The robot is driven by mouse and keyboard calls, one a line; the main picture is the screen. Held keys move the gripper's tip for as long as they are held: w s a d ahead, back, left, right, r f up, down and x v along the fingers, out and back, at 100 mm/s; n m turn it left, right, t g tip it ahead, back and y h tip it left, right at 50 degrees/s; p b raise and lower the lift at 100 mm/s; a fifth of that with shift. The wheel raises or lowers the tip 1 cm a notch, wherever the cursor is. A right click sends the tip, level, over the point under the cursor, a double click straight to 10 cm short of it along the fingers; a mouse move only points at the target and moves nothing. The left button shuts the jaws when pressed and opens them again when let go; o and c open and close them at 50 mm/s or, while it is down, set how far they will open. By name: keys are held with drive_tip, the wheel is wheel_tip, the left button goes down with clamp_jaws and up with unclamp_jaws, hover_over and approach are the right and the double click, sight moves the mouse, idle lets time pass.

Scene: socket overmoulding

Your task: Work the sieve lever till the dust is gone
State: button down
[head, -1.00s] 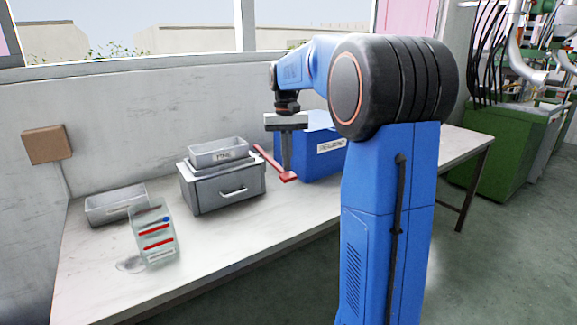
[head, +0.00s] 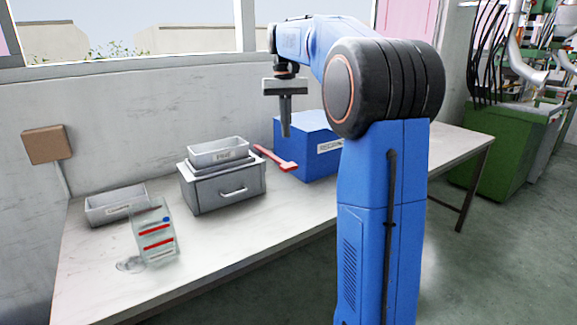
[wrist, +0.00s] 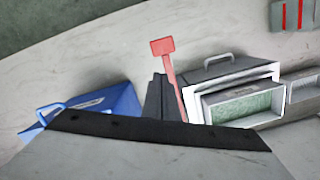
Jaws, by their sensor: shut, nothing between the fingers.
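The grey sieve box (head: 226,189) stands on the table with a drawer handle on its front. A red lever (head: 273,160) sticks out from its right side, and its flat red end also shows in the wrist view (wrist: 162,46). A grey tray (head: 218,149) sits on top of the box; in the wrist view it holds greenish material (wrist: 243,108). I cannot tell whether that includes dust. My gripper (head: 286,133) points down above the table, shut and empty, above and apart from the lever. In the wrist view its fingers (wrist: 161,80) are beside the lever.
A blue box (head: 305,163) with a label stands right of the lever. Another grey tray (head: 116,205) and a clear sign with red lines (head: 155,235) stand at the left. The table's front right (head: 283,215) is clear.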

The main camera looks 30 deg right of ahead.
wheel_tip(320, 180, up, 7)
drive_tip(key=shift+w+d+r, duration=0.15)
drive_tip(key=shift+w+r, duration=0.05)
drive_tip(key=shift+w, duration=0.1)
idle(1.3)
drive_tip(key=s+a+f+n+t, duration=0.1)
drive_tip(key=s+a+f+t, duration=0.1)
drive_tip(key=s+a+f, duration=0.5)
drive_tip(key=s+a+f+n+t, duration=0.15)
drive_tip(key=s+a, duration=0.35)
drive_tip(key=s, duration=0.5)
drive_tip(key=s+a+f+n+t, duration=0.1)
drive_tip(key=s+a+f, duration=0.1)
drive_tip(key=s+f, duration=0.6)
drive_tip(key=s+a+f+n+t, duration=0.1)
drive_tip(key=s+a+f, duration=0.2)
drive_tip(key=s+f, duration=0.5)
wheel_tip(320, 180, down, 4)
drive_tip(key=shift+s+a+f, duration=0.15)
drive_tip(key=shift+s, duration=0.25)
drive_tip(key=shift+t, duration=0.25)
